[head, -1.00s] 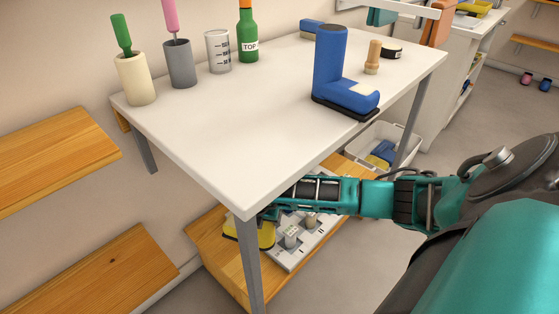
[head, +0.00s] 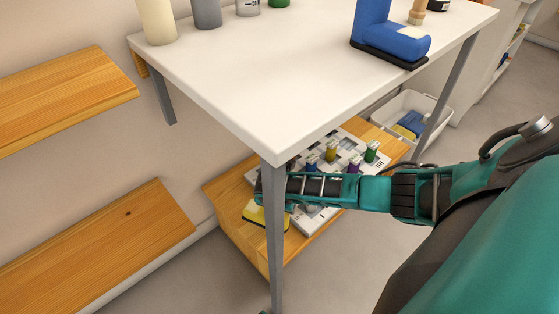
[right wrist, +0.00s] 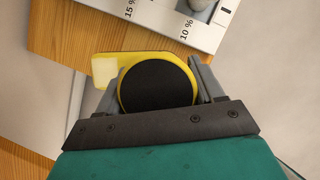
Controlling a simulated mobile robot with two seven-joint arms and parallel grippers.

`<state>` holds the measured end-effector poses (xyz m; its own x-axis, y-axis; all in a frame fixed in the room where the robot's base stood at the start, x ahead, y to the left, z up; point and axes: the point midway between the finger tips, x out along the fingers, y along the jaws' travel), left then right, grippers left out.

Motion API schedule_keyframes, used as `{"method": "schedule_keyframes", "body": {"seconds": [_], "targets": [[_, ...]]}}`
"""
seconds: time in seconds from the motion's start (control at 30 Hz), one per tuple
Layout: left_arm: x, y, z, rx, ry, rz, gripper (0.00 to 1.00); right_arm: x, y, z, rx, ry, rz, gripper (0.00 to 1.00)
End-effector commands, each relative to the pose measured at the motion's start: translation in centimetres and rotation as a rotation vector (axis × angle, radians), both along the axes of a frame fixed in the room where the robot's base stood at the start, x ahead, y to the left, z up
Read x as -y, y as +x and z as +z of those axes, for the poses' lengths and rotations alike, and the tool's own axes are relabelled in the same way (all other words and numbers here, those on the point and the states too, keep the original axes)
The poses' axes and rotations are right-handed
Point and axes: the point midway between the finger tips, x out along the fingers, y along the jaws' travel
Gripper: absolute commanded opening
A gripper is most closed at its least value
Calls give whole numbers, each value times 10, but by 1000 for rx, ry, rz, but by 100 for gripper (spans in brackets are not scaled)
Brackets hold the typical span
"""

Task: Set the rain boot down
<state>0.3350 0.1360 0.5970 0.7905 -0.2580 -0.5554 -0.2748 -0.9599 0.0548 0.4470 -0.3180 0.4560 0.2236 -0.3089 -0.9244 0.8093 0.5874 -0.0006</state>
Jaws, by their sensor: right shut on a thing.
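The yellow rain boot (right wrist: 157,62) is between the fingers of my right gripper (right wrist: 157,88), which is shut on its shaft. In the right wrist view I look down on the shaft's round black top, with the cream-patched toe pointing left. In the head view the boot (head: 252,214) shows low under the white table, partly hidden by a table leg and my right arm. It is at the low wooden bench (head: 232,233); I cannot tell whether its sole touches the wood. My left gripper is not in view.
A blue boot (head: 392,38) stands on the table. Wooden shelves (head: 80,250) are at left.

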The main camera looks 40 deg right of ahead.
Motion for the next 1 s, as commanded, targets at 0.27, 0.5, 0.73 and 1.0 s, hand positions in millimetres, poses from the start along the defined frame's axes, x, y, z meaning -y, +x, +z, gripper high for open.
{"method": "schedule_keyframes", "body": {"seconds": [0.27,0.5,0.73,1.0], "targets": [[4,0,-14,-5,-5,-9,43,0,1,-38,2,-1,-1,3],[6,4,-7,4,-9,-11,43,0,1,-43,3,0,1,3],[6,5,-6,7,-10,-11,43,0,1,-45,1,0,0,70],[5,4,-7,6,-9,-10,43,0,0,-45,1,0,0,92]]}}
